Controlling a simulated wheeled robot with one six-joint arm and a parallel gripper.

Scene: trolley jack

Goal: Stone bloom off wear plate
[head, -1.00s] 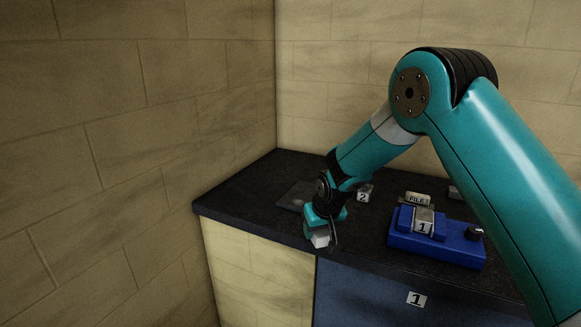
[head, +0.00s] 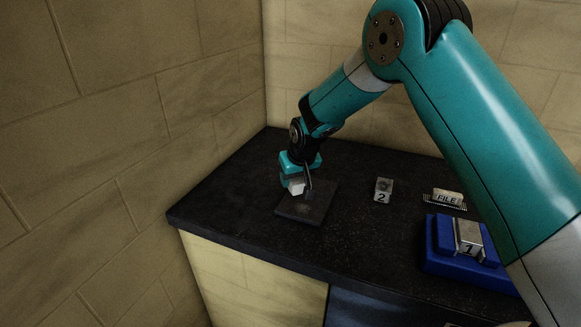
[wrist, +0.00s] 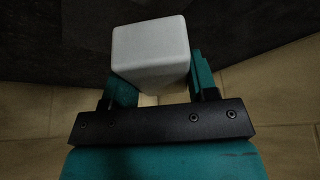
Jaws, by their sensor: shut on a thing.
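My gripper (head: 296,186) is shut on a pale grey, rounded stone block (head: 297,187). In the wrist view the block (wrist: 151,57) sits between the two teal fingers. The wear plate (head: 314,211) is a dark, flat square on the black worktop, with a faint lighter patch on its top. The gripper and block are over the plate's far left part, and the arm hides that corner. I cannot tell whether the block touches the plate.
A small metal block marked 2 (head: 383,190) stands right of the plate. Further right are a piece labelled FILE (head: 446,197) and a blue vise-like fixture (head: 443,258) with a block marked 1 (head: 468,238). The black worktop (head: 235,195) is clear left of the plate; walls stand left and behind.

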